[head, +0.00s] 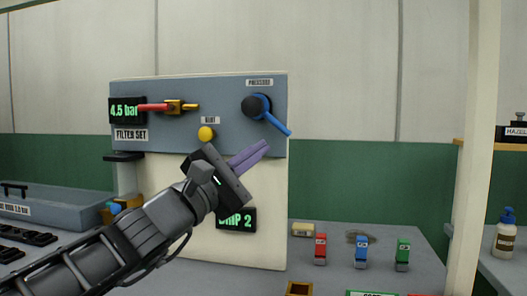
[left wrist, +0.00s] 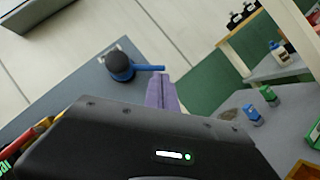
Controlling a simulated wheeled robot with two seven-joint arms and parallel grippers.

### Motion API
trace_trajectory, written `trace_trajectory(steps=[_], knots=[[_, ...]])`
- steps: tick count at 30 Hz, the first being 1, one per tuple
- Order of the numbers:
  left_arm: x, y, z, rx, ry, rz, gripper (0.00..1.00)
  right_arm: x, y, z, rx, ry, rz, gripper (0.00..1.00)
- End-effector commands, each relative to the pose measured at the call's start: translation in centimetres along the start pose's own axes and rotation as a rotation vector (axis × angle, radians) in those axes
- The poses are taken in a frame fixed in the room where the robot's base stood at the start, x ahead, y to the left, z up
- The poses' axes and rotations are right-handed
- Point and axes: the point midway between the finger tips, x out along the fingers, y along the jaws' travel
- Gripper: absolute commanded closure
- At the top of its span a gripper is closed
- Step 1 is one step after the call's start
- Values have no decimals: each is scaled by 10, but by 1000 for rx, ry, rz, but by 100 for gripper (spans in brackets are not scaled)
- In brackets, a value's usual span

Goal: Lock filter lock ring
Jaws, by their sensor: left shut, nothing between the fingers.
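A grey-blue panel (head: 225,95) stands on the bench. On its right is a black round knob (head: 254,106) with a blue lever (head: 277,124) pointing down to the right; the plate above seems to read PRESSURE. On its left is a brass fitting (head: 175,106) with a red handle (head: 152,107) lying level, above a FILTER SET label (head: 131,134). No part is clearly marked as a lock ring. My left gripper (head: 263,146), with purple fingers, is shut and empty in front of the panel's lower edge. In the left wrist view, the knob (left wrist: 119,66) and blue lever (left wrist: 150,68) appear beyond the fingers.
A yellow button (head: 206,134) sits mid-panel. A display (head: 126,110) reads 4.5 bar. A lower display (head: 240,219) is partly hidden by my gripper. Red (head: 320,249), blue (head: 361,252) and green (head: 402,254) clips stand on the right bench. A white post (head: 478,150) rises at right.

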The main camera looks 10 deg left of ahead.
Motion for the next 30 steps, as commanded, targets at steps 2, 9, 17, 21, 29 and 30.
trace_trajectory(steps=[2,9,17,21,29,30], knots=[[-17,-4,-3,0,6,-1,100,5,2,-2,1,5,1,40],[-61,-8,-2,0,5,-1,100,9,6,-4,4,9,4,40],[-79,-10,-2,-2,5,-3,100,10,7,-4,5,10,4,40],[-79,-10,-2,-2,5,-3,100,10,6,-4,5,10,4,40],[-79,-10,-1,-2,5,-2,100,10,6,-4,5,10,4,40],[-79,-10,-1,-2,5,-2,100,10,6,-4,5,10,4,40]])
